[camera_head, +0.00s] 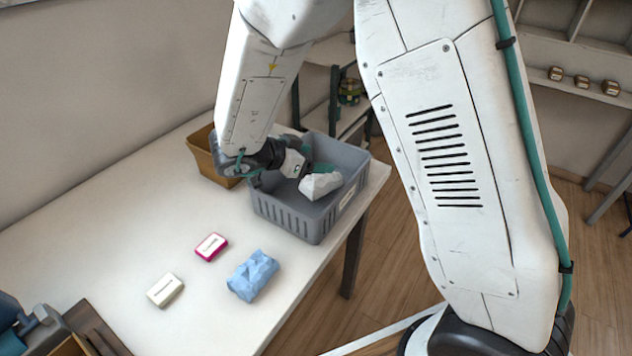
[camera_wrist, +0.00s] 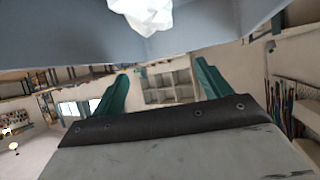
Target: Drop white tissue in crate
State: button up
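The white tissue (camera_head: 320,186) is a crumpled white lump at the grey crate (camera_head: 285,215), within the crate's opening in the head view. How deep it sits I cannot tell. It also shows at the top edge of the wrist view (camera_wrist: 145,12), in front of a grey-blue surface. My gripper (camera_head: 312,172) is over the crate, close to the tissue. In the wrist view its two teal fingers (camera_wrist: 161,82) stand wide apart with nothing between them. In the head view the arm and the tissue partly hide the fingers.
A brown bin (camera_head: 203,158) stands left of the crate. A blue crumpled cloth (camera_head: 252,276), a pink-edged box (camera_head: 211,247) and a cream box (camera_head: 165,290) lie on the white table (camera_head: 100,245). The table's right edge runs close beside the crate.

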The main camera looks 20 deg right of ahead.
jog(key=v, duration=0.7)
jog(key=shift+a+r, duration=0.15)
jog(key=shift+a, duration=0.15)
